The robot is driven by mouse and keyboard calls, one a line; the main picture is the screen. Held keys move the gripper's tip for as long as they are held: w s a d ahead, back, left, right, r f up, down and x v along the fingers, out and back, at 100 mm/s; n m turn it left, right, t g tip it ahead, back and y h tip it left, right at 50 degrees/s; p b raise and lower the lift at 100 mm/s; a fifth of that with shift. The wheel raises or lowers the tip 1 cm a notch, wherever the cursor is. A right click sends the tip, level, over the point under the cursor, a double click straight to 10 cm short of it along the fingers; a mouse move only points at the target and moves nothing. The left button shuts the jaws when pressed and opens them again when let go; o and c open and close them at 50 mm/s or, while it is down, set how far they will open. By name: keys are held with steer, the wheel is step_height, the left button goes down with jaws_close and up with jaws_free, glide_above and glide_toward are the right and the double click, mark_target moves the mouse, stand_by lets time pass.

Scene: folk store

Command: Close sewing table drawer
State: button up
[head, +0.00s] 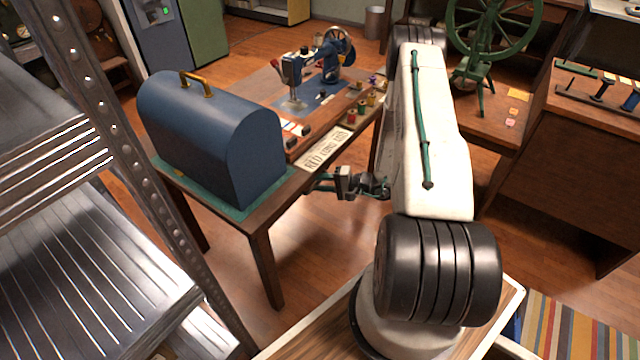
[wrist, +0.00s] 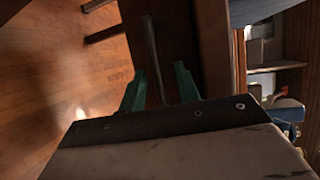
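The wooden sewing table (head: 262,245) stands left of my arm, with a blue sewing machine (head: 328,68) on it. My gripper (head: 318,182) is low beside the table's near side, under the edge by the lettered plate. In the wrist view, my gripper (wrist: 160,72) shows two green fingers spread apart with nothing held between them. A dark brown wooden front (wrist: 205,55) lies ahead of them, with a slim bar-like handle (wrist: 152,45) in line with the gap. I cannot tell whether the fingers touch it. How far the drawer stands out is not clear.
A blue domed case (head: 210,135) fills the table's near left end. A lettered plate (head: 328,148) and spools (head: 362,106) lie along the tabletop edge. A metal shelf rack (head: 90,260) stands at the left. A green spinning wheel (head: 490,45) is behind. Floor below my gripper is clear.

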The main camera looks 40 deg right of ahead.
steer(key=shift+s+d, duration=0.1)
steer(key=v, duration=0.7)
steer(key=shift+s, duration=0.2)
steer(key=shift+d+r, duration=0.1)
steer(key=shift+d, duration=0.1)
